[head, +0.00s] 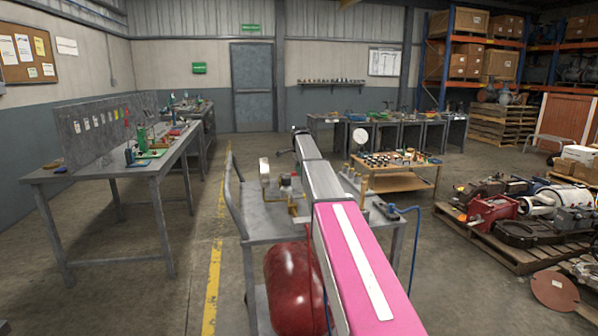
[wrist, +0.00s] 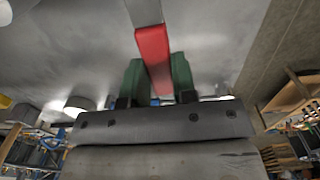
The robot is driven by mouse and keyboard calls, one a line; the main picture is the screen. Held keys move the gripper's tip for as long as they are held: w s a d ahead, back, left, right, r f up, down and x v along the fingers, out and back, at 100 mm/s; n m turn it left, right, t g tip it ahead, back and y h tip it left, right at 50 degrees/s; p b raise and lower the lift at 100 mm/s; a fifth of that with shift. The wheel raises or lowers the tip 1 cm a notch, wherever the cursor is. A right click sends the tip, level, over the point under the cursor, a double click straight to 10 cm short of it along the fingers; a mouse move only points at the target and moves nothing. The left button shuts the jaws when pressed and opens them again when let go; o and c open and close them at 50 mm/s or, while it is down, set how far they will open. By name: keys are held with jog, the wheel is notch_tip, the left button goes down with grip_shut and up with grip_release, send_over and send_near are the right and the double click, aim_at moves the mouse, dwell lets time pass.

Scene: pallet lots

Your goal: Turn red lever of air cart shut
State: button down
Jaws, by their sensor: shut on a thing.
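The red lever (wrist: 152,48) shows in the wrist view, a flat red bar joined to a pale grey piece at its upper end. My gripper (wrist: 158,80) has its two green fingers shut on the lever, one on each side. In the head view the air cart (head: 262,230) stands straight ahead, a grey metal cart with a red tank (head: 288,285) below its top. My pink and grey arm reaches over the cart and hides its middle. The lever and my fingers cannot be made out in the head view.
A long workbench (head: 105,172) stands left, beyond a yellow floor line (head: 212,285). A loaded pallet (head: 490,243) lies right.

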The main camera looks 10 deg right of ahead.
jog(key=shift+s, duration=0.2)
dwell(0.4)
jog(key=c, duration=0.9)
grip_release()
jog(key=shift+r, duration=0.1)
notch_tip(320, 180, up, 11)
jog(key=shift+f, duration=0.15)
jog(key=shift+s, duration=0.1)
